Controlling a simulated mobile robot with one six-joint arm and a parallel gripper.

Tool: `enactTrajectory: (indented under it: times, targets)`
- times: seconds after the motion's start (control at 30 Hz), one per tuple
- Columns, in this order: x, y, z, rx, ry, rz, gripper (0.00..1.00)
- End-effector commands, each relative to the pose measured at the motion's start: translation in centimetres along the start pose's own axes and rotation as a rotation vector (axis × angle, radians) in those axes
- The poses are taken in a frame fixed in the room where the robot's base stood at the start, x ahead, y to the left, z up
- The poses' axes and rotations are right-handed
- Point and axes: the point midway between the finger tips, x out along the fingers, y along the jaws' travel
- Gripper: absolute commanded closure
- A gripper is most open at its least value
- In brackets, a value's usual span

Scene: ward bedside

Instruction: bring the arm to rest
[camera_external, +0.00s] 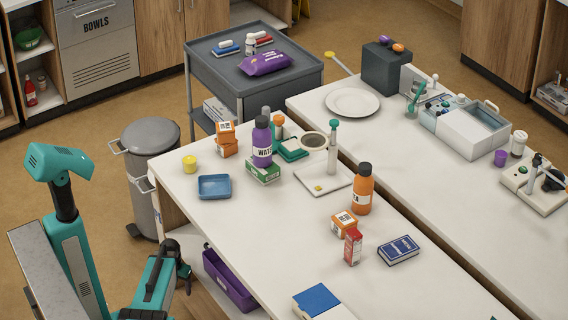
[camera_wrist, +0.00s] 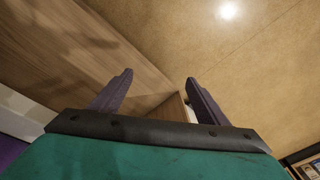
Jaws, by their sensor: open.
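My gripper (camera_wrist: 158,88) is open in the wrist view, its two dark fingers apart with nothing between them. Beyond the fingers are a wooden panel and the tan floor. In the external view my teal arm is folded low at the lower left. The dark gripper end (camera_external: 176,262) is beside the near table's left edge, below its top. It touches nothing that I can make out, but its fingers are hard to tell there.
The near white table (camera_external: 290,225) carries bottles, boxes and a blue tray (camera_external: 214,186). A purple bin (camera_external: 229,280) is under its left edge, close to my gripper. A grey pedal bin (camera_external: 148,180) and a grey cart (camera_external: 253,80) stand behind. Open floor lies left.

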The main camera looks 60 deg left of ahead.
Motion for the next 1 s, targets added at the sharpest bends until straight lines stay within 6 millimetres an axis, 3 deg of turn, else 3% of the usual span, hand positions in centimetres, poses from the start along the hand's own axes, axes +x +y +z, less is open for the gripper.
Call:
enactTrajectory:
  times: [0.1,0.3,0.7,1.0]
  targets:
    - [1.6,2.6,2.6,-0.007,-0.052,0.048,0.31]
    - [2.7,6.1,6.2,-0.019,-0.139,0.096,0.31]
    - [1.4,10.2,11.5,-0.022,-0.311,0.004,0.31]
    - [-0.6,12.1,16.1,-0.020,-0.430,-0.146,0.31]
